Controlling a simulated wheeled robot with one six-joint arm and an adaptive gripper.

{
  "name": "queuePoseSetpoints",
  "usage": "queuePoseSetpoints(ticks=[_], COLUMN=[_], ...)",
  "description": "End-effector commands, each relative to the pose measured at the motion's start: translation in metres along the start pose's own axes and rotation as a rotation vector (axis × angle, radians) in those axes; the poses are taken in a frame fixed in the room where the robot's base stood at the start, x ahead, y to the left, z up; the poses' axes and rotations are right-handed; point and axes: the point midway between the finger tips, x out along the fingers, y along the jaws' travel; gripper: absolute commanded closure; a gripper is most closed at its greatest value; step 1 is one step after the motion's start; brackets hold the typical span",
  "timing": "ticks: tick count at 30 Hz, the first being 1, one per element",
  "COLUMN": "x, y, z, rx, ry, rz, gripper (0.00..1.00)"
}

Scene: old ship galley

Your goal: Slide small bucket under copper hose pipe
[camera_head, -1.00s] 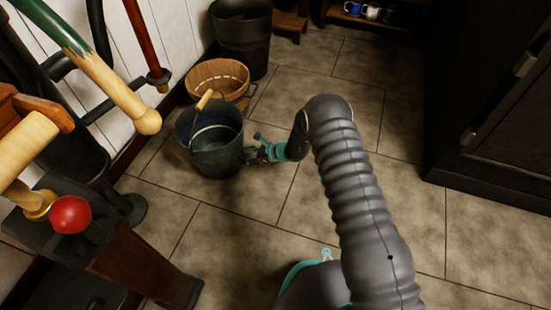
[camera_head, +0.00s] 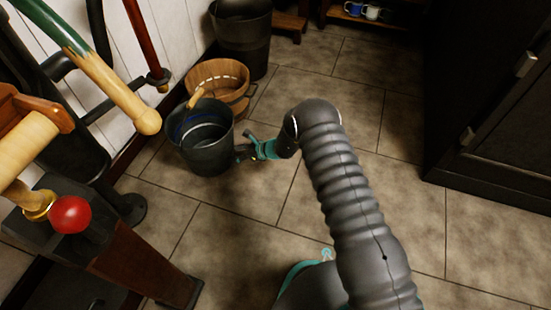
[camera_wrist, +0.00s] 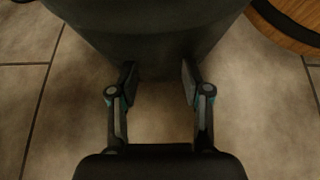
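The small dark grey bucket (camera_head: 207,162) stands upright on the tiled floor, in front of the wooden tub. It has a wire handle with a wooden grip (camera_head: 195,98). A reddish copper-coloured pipe (camera_head: 144,38) comes down near the wall and ends in a dark fitting (camera_head: 158,78), up and left of the bucket in the head view. I cannot tell if this is the hose pipe. My gripper (camera_head: 244,153) is low, at the bucket's right side. In the wrist view my gripper (camera_wrist: 159,80) has its fingers apart, tips at the bucket's wall (camera_wrist: 150,35); exact contact is unclear.
A wooden tub (camera_head: 220,78) stands behind the bucket, and a larger dark bin (camera_head: 243,35) behind that. A machine with wooden levers and a red knob (camera_head: 70,214) stands at left. A dark cabinet (camera_head: 490,110) is at right. The middle floor is clear.

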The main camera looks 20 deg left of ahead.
Motion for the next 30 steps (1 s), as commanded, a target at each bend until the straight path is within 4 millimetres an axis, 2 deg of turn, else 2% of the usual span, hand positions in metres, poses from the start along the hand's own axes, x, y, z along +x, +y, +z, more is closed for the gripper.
queuePoseSetpoints(ticks=[21,30], x=[0.039,0.045], y=[0.000,0.000], z=[0.022,0.026], rx=[-0.003,-0.001], ry=[-0.002,-0.002], rz=[0.001,0.000], gripper=[0.54,0.54])
